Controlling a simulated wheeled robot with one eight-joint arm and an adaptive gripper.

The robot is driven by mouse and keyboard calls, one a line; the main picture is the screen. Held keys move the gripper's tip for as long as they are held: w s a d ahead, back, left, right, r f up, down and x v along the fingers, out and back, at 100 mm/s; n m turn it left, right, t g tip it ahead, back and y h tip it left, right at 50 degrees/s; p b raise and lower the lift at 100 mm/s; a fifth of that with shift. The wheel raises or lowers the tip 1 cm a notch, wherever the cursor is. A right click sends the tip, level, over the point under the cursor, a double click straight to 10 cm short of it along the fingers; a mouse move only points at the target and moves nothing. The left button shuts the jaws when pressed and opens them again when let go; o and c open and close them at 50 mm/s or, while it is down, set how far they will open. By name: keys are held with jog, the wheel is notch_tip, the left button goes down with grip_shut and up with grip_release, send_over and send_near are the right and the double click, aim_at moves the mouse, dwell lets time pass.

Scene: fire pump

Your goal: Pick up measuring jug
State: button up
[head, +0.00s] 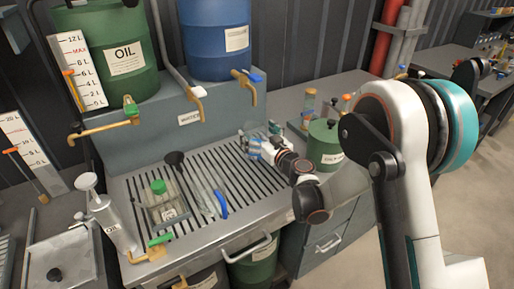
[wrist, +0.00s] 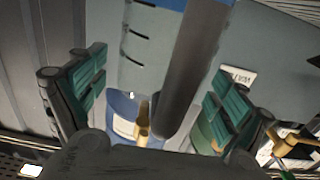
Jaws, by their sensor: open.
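The measuring jug (head: 207,192) is clear, with a blue handle, and stands on the slatted drain top in the head view. My gripper (head: 250,143) is above the same slats, behind and to the right of the jug, apart from it in that view. In the wrist view my gripper (wrist: 157,88) is open, with a green-padded finger on each side. A see-through surface with dark tick marks, apparently the jug (wrist: 138,42), shows between the fingers. A dark grey bar crosses beside it; I cannot tell what it is. No contact is visible.
A square clear container with a green cap (head: 163,203) stands left of the jug. A white oil can (head: 112,225) is further left. A green canister (head: 323,146) stands right of my gripper. Brass taps (head: 192,103) overhang the back of the drain.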

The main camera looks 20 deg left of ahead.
jog(key=shift+c, duration=0.6)
jog(key=c, duration=1.9)
jog(key=shift+o, duration=0.2)
jog(key=shift+r, duration=0.15)
